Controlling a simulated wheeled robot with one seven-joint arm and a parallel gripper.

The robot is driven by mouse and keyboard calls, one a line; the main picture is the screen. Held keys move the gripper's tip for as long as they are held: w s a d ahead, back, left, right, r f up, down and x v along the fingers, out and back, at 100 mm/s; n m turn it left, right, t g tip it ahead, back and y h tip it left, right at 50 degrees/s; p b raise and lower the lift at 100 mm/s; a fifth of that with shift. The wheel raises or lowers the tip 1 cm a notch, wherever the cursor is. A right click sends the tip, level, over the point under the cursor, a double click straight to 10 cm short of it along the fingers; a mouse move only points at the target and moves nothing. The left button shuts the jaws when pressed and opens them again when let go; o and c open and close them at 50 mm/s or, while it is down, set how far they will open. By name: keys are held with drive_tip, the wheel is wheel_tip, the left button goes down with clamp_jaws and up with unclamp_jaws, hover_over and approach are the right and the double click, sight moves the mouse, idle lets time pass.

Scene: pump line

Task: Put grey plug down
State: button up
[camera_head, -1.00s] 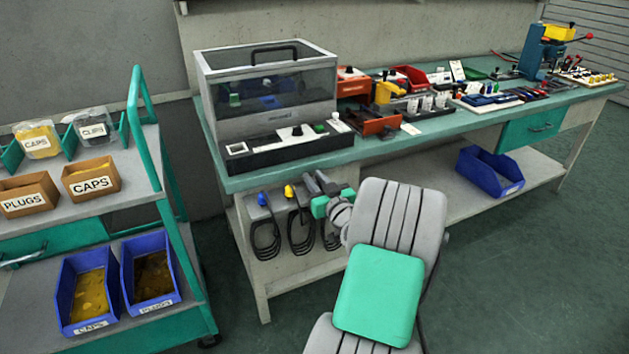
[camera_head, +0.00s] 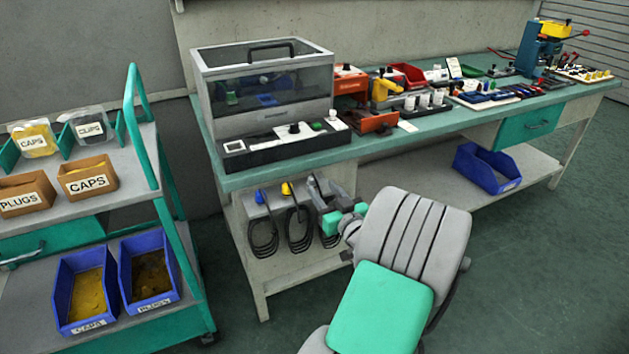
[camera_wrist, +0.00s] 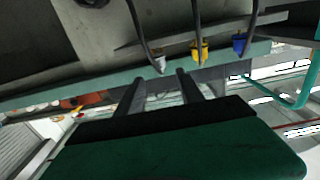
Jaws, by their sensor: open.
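The grey plug (camera_wrist: 159,64) hangs at the side of the bench with its dark cable, in line with the yellow plug (camera_wrist: 199,51) and the blue plug (camera_wrist: 239,43). In the wrist view my gripper (camera_wrist: 161,80) is open. Its two fingers point at the grey plug, which shows just past the gap between the fingertips and is not clasped. In the head view my gripper (camera_head: 324,199) is beside the rack at the bench's end. The yellow plug (camera_head: 287,190) and blue plug (camera_head: 261,196) hang to its left. The grey plug is hard to make out there.
The bench (camera_head: 285,162) carries a clear-lidded tester (camera_head: 265,90) above the plugs and several fixtures to the right. A green-framed cart (camera_head: 184,250) with bins stands at the left. A blue bin (camera_head: 487,168) sits on the lower shelf. Floor at the right is clear.

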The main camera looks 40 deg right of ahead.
drive_tip(key=v, duration=0.5)
drive_tip(key=w+a+f+n+g+y, duration=0.2)
drive_tip(key=a+g+y, duration=0.1)
drive_tip(key=a, duration=0.5)
drive_tip(key=w+a+f+n+g+y, duration=0.2)
drive_tip(key=w+a+f+y, duration=0.1)
drive_tip(key=a, duration=0.4)
drive_tip(key=w+a+f+n+g+y, duration=0.2)
drive_tip(key=a+g, duration=0.1)
drive_tip(key=a, duration=0.5)
drive_tip(key=s+a+f+g, duration=0.1)
drive_tip(key=s+a+g, duration=0.3)
drive_tip(key=s+a, duration=0.25)
drive_tip(key=s+a+r+m+g+h, duration=0.2)
drive_tip(key=s+a+m+g+h, duration=0.1)
drive_tip(key=s, duration=0.4)
wheel_tip(320, 180, up, 26)
drive_tip(key=t+p, duration=0.1)
drive_tip(key=p, duration=2.2)
drive_tip(key=shift+w+a+n+p, duration=0.3)
drive_tip(key=shift+w+a, duration=0.1)
drive_tip(key=shift+w, duration=0.1)
